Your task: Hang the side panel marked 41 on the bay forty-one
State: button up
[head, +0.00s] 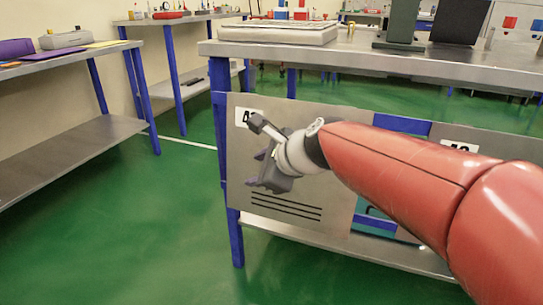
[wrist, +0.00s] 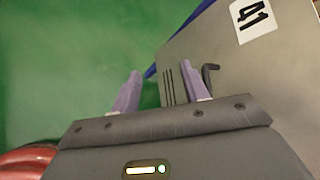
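The grey side panel (head: 325,190) stands against the front of the left bay, just under the bench top. Its label is partly hidden in the head view; the wrist view shows the panel (wrist: 285,80) with a white label (wrist: 252,16) reading 41. A dark bent handle (wrist: 209,78) sticks out of the panel. My gripper (head: 262,170) is in front of the panel's left half. In the wrist view my gripper (wrist: 160,90) has its two purple fingers apart with nothing between them. The handle is just beyond the right finger. Whether the panel's mounts are engaged is hidden.
A blue bench post (head: 233,235) stands at the panel's left edge. A second labelled panel (head: 470,165) is to the right, partly behind my arm. The bench's lower shelf (head: 330,242) runs below. Green floor (head: 150,230) is free to the left, up to another bench (head: 60,155).

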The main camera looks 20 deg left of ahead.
jog(key=shift+o, duration=0.2)
jog(key=shift+w+d, duration=0.25)
jog(key=p+v, duration=0.1)
jog(key=v, duration=0.6)
jog(key=s+d+f+n+h+p, duration=0.2)
jog(key=s+d+n, duration=0.3)
jog(key=d, duration=0.4)
jog(key=s+d+f+n+h+p, duration=0.2)
jog(key=s+d+n+h+p, duration=0.1)
jog(key=d, duration=0.6)
jog(key=s+d+f+n+h+p, duration=0.2)
jog(key=s+d+n+h, duration=0.2)
jog(key=s+d+n, duration=0.3)
jog(key=d, duration=0.3)
jog(key=shift+n+p, duration=0.4)
jog(key=shift+r, duration=0.1)
